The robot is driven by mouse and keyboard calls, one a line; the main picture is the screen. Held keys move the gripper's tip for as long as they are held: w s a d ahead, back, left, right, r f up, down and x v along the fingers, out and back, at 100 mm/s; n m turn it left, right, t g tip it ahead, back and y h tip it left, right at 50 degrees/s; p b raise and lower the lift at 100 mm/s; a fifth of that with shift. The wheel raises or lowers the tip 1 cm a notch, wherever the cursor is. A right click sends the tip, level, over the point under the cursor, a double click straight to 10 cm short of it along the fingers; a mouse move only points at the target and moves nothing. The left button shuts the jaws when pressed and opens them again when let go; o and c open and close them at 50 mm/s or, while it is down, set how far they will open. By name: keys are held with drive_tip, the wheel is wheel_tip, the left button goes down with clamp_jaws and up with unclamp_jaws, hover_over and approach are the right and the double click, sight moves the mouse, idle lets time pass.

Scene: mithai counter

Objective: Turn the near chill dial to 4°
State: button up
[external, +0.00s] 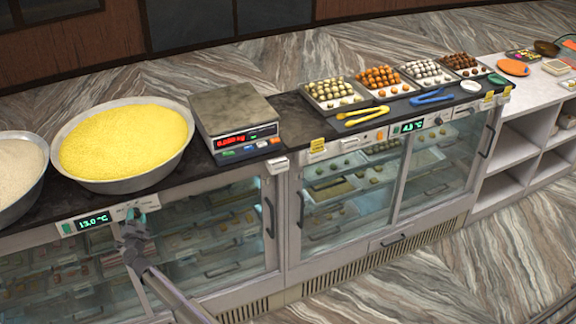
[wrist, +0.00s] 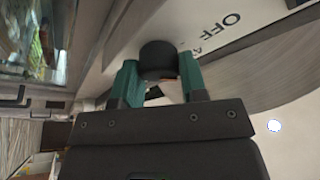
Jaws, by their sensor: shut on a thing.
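The near chill dial, a dark round knob (wrist: 158,55), sits between the two teal fingertips of my gripper (wrist: 160,75) in the wrist view. The fingers are closed on its sides. Part of the panel print reads "OFF". In the external view my gripper (external: 135,220) is at the control strip of the near display case and largely hides the dial. The green display (external: 92,221) left of it appears to read 13.0 °C. The dial's pointer and exact setting cannot be made out.
On the counter above are a bowl of yellow sweets (external: 124,142) and a scale (external: 235,115). The farther case has its own display (external: 412,127). Trays of sweets (external: 333,92) stand beyond. The floor in front of the cases (external: 440,270) is clear.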

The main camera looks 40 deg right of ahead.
idle(0.3)
drive_tip(key=o, duration=0.9)
drive_tip(key=b+v, duration=0.2)
drive_tip(key=v, duration=0.8)
drive_tip(key=shift+s+a+b, duration=0.2)
drive_tip(key=shift+s+b, duration=0.15)
drive_tip(key=shift+b, duration=0.05)
drive_tip(key=shift+f, duration=0.15)
